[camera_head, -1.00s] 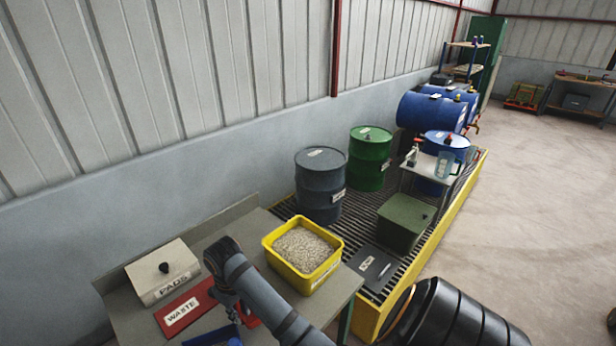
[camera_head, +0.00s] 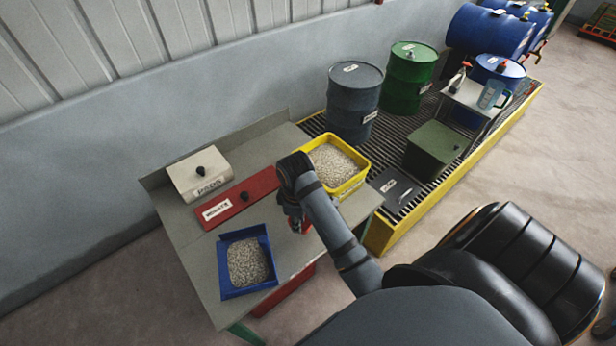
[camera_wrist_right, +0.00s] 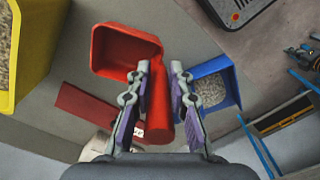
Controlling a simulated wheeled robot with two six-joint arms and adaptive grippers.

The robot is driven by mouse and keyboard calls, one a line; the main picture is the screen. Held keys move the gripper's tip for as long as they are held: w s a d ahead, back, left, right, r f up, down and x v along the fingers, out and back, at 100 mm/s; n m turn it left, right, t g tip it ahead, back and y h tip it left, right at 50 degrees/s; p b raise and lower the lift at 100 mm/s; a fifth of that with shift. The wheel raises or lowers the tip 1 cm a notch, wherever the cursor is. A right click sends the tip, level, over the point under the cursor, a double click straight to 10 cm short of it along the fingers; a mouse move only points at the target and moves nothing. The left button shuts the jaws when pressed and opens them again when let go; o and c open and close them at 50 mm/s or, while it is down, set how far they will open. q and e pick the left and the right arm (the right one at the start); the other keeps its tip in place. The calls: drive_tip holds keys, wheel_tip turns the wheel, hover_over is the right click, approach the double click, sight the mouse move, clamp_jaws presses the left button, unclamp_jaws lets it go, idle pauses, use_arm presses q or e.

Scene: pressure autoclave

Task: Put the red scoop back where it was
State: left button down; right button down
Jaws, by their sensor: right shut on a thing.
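My right gripper (camera_head: 294,222) is above the workbench, in front of the yellow tub and right of the blue tray. In the right wrist view, the gripper (camera_wrist_right: 158,75) is shut on the handle of the red scoop (camera_wrist_right: 122,50). The scoop's open bowl points toward the upper left and looks empty. In the head view the wrist and forearm hide most of the scoop; a little red shows beside the fingers (camera_head: 306,227). The yellow tub (camera_head: 350,189) holds pale granules. My left gripper is not in view.
A blue tray (camera_head: 223,268) with granules stands at the bench's front. The bare grey bench (camera_head: 290,255) shows between tray and arm. Drums (camera_head: 354,95) stand beyond on the grated pallet.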

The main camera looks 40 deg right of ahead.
drive_tip(key=s+a+r+n+p, duration=0.1)
drive_tip(key=s+r+n+p, duration=0.4)
drive_tip(key=s+n, duration=0.65)
drive_tip(key=w+d+f+n+b, duration=0.2)
drive_tip(key=w+d+f+b, duration=0.5)
drive_tip(key=w+b, duration=0.4)
drive_tip(key=shift+w+d+f, duration=0.15)
drive_tip(key=shift+d+f, duration=0.2)
drive_tip(key=shift+d, duration=0.05)
drive_tip(key=f, duration=0.1)
drive_tip(key=f+b, duration=0.1)
drive_tip(key=f, duration=0.2)
drive_tip(key=shift+w+d+n+b, duration=0.25)
drive_tip(key=shift+w+b, duration=0.05)
drive_tip(key=shift+b, duration=0.05)
